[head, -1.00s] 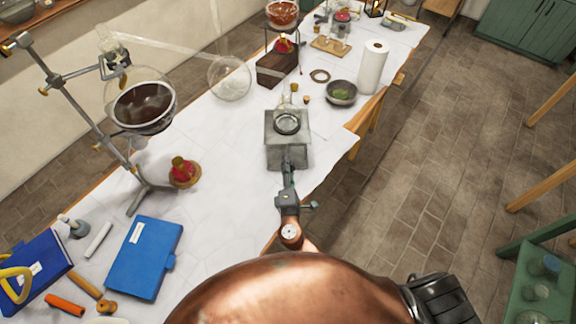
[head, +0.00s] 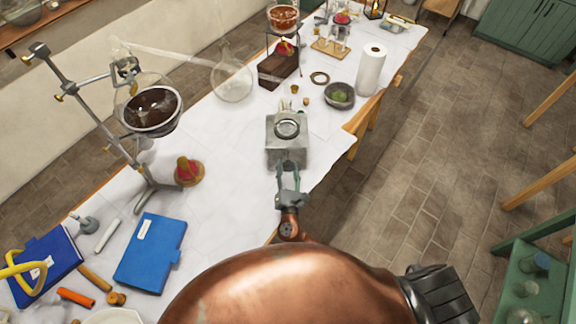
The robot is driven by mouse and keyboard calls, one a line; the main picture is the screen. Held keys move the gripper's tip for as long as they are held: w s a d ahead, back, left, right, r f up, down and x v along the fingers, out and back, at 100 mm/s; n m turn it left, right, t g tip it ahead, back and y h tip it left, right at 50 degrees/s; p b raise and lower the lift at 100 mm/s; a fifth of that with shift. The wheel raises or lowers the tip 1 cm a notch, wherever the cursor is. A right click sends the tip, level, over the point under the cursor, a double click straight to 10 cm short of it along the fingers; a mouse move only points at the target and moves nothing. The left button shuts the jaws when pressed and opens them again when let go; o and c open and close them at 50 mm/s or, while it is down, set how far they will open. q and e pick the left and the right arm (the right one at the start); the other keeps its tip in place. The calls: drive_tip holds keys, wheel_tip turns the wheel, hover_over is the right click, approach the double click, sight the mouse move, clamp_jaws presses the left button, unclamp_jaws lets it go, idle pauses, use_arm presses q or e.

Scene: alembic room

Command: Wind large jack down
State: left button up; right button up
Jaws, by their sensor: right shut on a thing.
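The large jack (head: 273,149) is a grey metal block-like stand near the front edge of the white-covered table, in the middle of the head view. A round, ring-like glass piece (head: 287,128) sits on its top. My right gripper (head: 289,167) reaches it from the near side, at the end of my copper arm, and is shut at the jack's near face. The part it grips, likely the winding knob, is hidden by the fingers. My left gripper is not in view.
A blue book (head: 150,255) lies nearer. A bowl (head: 340,95) and paper roll (head: 371,70) stand behind the jack.

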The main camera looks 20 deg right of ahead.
drive_tip(key=shift+n+p, duration=0.35)
drive_tip(key=shift+n, duration=0.45)
drive_tip(key=shift+f, duration=0.1)
drive_tip(key=o, duration=1.2)
drive_tip(key=v, duration=1.2)
